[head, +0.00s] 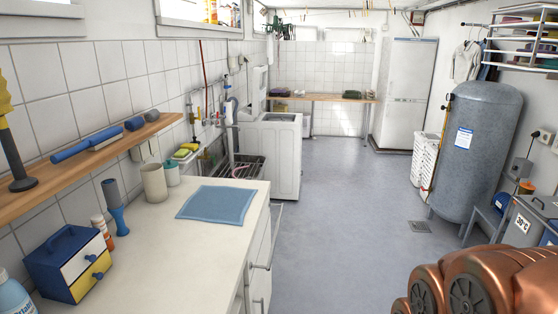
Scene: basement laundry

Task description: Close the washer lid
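The white washer (286,160) stands beyond the far end of the left counter, with its front facing the aisle. A white upright panel (260,82) rises behind its top and looks like the raised lid. The top of the washer looks partly dark, as if open, but it is too small to be sure. My gripper is not in view. Only copper-coloured rounded links of my arm show at the bottom right, far from the washer.
A white counter (150,250) with a blue cloth (217,204) runs along the left. The grey floor (345,210) in the middle is clear. A grey tank (472,145), a white basket (425,160) and bins line the right. A wooden table (320,98) and white fridge (408,95) stand at the back.

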